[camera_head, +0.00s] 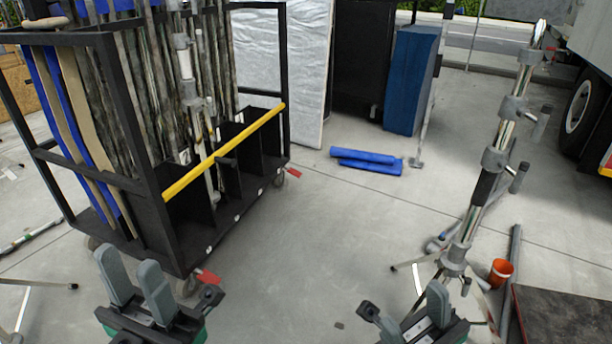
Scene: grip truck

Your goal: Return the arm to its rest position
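My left gripper (137,287) is at the bottom left, in front of the black cart. Its two grey fingers point up with a gap between them, and nothing is held. My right gripper (416,313) is at the bottom, right of centre, cut off by the lower edge. Its grey fingers show, apparently apart, and nothing is seen between them. Both grippers are apart from the things around them in the picture.
A black cart (115,85) with poles and a yellow bar (225,152) stands at left. A metal stand (492,160) rises at right, near an orange cup (501,271) and dark board (560,315). Blue rolls (365,158) lie beyond. The middle floor is clear.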

